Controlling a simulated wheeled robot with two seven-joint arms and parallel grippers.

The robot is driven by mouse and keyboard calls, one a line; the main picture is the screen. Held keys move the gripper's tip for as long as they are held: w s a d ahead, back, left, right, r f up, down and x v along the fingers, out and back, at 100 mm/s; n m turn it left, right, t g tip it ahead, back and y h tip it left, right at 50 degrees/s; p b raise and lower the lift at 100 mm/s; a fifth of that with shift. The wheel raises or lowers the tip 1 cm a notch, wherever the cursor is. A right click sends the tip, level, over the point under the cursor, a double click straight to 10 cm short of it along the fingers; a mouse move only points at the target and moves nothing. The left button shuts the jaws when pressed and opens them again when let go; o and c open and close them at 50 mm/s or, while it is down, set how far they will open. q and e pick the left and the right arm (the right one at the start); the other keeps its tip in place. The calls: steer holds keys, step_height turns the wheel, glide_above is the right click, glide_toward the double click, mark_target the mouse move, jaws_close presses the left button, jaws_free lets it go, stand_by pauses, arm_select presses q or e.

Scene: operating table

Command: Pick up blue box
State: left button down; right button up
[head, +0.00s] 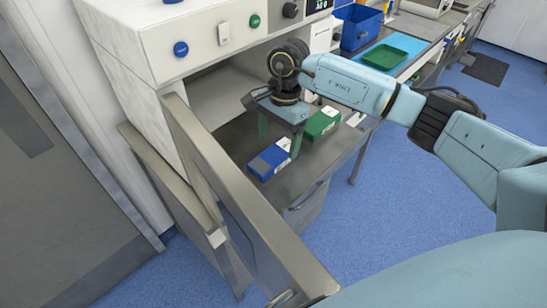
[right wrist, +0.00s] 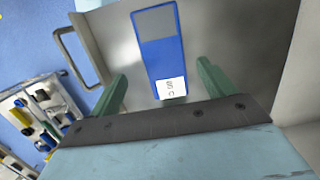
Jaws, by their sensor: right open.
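A blue box (head: 268,160) with a white label lies on the grey metal surface inside the open cabinet. It also shows in the right wrist view (right wrist: 162,55), lying flat, its labelled end toward me. My right gripper (head: 279,146) is above the surface, close to the blue box, with its fingers pointing down. In the right wrist view its two green fingers (right wrist: 160,90) are wide apart, with the labelled end of the box between and beyond them. Nothing is held. My left gripper is not in view.
A green box (head: 322,122) lies right of the blue box. An open cabinet door (head: 245,200) stands in front on the left. A blue bin (head: 358,27) and a green tray (head: 384,56) are on the counter behind. Blue floor is clear at right.

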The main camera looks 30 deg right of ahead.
mark_target(274, 154)
steer(key=shift+a+f, duration=0.1)
steer(key=shift+f, duration=0.4)
steer(key=shift+a+f, duration=0.1)
steer(key=shift+f, duration=0.45)
steer(key=f, duration=0.1)
steer(key=f+p, duration=0.1)
steer(key=f, duration=0.2)
steer(key=shift+w+a+f+p, duration=0.1)
steer(key=shift+a+f+p, duration=0.15)
steer(key=shift+a+p, duration=0.1)
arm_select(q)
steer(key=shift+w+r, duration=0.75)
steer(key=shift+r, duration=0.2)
arm_select(e)
steer(key=shift+c, duration=1)
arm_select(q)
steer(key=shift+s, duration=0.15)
arm_select(e)
steer(key=c, duration=1)
steer(key=shift+r, duration=0.1)
steer(key=shift+c, duration=0.2)
